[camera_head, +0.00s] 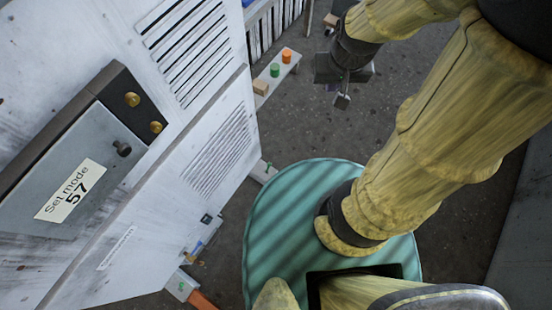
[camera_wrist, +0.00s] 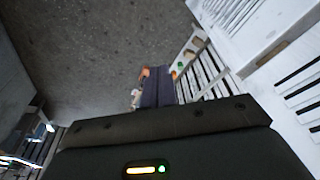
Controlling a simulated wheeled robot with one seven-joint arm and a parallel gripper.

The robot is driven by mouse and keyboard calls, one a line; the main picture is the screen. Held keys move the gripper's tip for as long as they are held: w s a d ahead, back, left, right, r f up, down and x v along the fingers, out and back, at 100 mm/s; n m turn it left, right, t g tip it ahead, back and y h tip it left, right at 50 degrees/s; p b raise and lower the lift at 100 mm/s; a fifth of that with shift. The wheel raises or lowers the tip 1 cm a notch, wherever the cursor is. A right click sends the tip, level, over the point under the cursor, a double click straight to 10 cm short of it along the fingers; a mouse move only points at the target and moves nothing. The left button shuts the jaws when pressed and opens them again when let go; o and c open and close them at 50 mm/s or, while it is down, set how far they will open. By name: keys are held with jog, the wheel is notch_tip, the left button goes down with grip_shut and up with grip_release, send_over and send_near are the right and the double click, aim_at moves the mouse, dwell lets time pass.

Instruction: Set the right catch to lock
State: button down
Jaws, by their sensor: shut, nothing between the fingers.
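The white blower housing (camera_head: 60,60) fills the left of the head view, with louvred slots. A grey panel (camera_head: 85,150) on it has a label reading "Set mode 57", two brass knobs (camera_head: 132,99) and a small dark knob (camera_head: 122,148). I cannot tell which part, if any, is the right catch. My gripper (camera_head: 342,101) is at the top of the head view, pointing down over the floor, shut and empty. It is to the right of the housing and apart from it. In the wrist view, dark fingers (camera_wrist: 157,88) show beyond the wrist body.
A narrow ledge (camera_head: 270,78) beside the housing carries an orange cylinder (camera_head: 286,56), a green cylinder (camera_head: 275,70) and a tan block (camera_head: 260,87). A slatted white rack (camera_head: 262,30) stands behind it. Grey floor (camera_head: 300,125) is clear below my gripper.

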jog(key=w+f+m+g+y+b, duration=0.1)
jog(key=w+f+m+y+b, duration=0.3)
jog(key=f+b, duration=1.2)
jog(key=w+f+m+g+y+b, duration=0.2)
jog(key=f+m+b, duration=0.8)
jog(key=f, duration=3)
jog(key=w+f+m+g+y+b, duration=0.2)
jog(key=w+f+m+y+b, duration=0.4)
jog(key=f+b, duration=1.7)
notch_tip(320, 180, down, 5)
jog(key=shift+w+d+f+m+y, duration=0.1)
jog(key=shift+w+d+m+y, duration=0.35)
jog(key=shift+w, duration=0.2)
jog(key=shift+a, duration=0.1)
